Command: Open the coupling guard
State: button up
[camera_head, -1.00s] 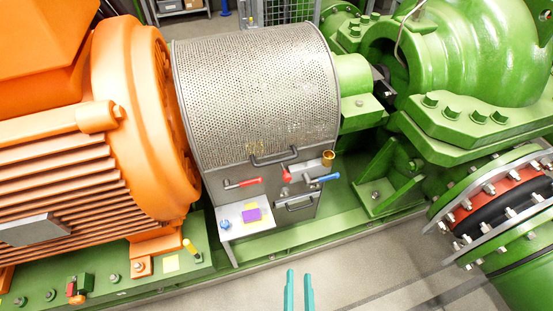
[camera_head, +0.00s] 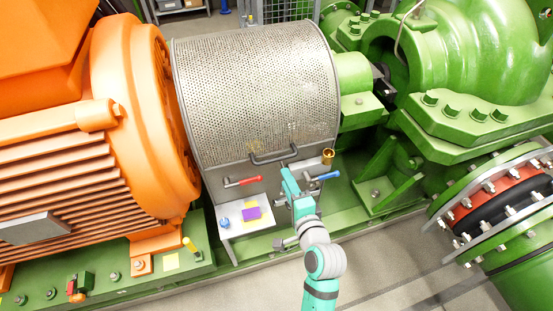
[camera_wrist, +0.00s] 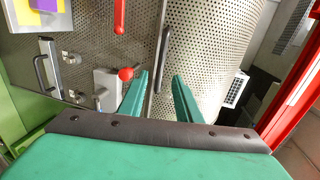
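The coupling guard (camera_head: 255,95) is a grey perforated half-round cover, closed between the orange motor and green pump. A dark bar handle (camera_head: 273,158) sits on its lower front edge; in the wrist view the handle (camera_wrist: 161,60) shows between and beyond my fingertips. Below are a red lever (camera_head: 242,182) and a blue lever (camera_head: 322,177), both lying roughly level. A red knob (camera_wrist: 125,74) shows beside one finger in the wrist view. My gripper (camera_head: 291,180) is in front of the lower panel, just under the handle. In the wrist view its fingers (camera_wrist: 160,78) are apart and empty.
A small shelf (camera_head: 232,229) with a purple and yellow label and a blue knob juts out at lower left. A brass cup-like part (camera_head: 327,156) sits right of the handle. The orange motor (camera_head: 150,110) and green pump (camera_head: 480,50) flank the guard.

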aim_at(276, 158)
jog(key=x, duration=1.1)
jog(key=shift+r, duration=0.15)
grip_shut()
